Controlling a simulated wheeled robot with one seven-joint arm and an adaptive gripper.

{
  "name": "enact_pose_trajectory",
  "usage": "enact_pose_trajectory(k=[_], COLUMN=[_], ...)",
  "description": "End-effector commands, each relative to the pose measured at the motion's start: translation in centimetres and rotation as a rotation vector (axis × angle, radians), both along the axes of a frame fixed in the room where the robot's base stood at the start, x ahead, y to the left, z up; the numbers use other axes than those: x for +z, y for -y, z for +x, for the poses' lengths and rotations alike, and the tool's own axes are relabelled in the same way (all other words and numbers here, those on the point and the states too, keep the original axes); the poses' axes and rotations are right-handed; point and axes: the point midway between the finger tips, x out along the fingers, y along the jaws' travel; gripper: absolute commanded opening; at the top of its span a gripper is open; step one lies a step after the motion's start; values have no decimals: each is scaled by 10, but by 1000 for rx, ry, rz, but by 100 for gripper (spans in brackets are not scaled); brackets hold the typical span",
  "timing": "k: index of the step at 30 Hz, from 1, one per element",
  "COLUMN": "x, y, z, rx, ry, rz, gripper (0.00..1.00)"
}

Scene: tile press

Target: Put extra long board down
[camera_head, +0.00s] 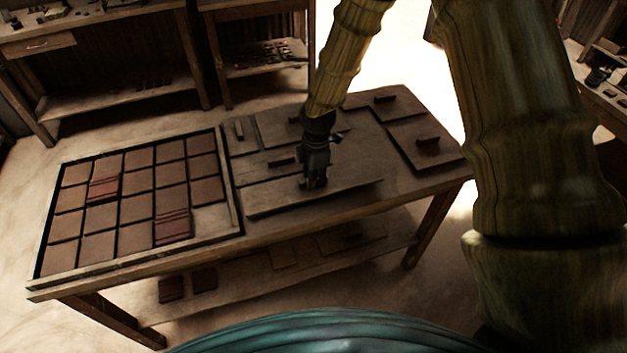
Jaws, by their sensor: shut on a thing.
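My gripper (316,184) points down over the front middle of the workbench (300,234). It is shut on the handle of a long, thin wooden board (350,188), and the fingers hide that handle. The board lies roughly level along the bench's front edge, just right of the tile tray. I cannot tell whether it touches the surface or other boards under it, or hangs slightly above.
Other handled boards lie behind and right, including a middle board (262,168) and a right board (440,158). A framed tile tray (234,200) fills the left, holding brown tiles and two reddish stacks (103,188). A lower shelf (300,262) holds more pieces.

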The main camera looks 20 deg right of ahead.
Motion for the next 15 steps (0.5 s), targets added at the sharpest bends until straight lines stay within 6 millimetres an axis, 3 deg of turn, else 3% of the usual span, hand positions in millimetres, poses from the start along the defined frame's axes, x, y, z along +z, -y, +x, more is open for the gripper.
enact_pose_trajectory(k=[6, 15], x=[-18, -21], y=[0, 0], z=[0, 0], rx=[0, 0], ry=[-1, 0], rz=[0, 0], gripper=[0, 0])
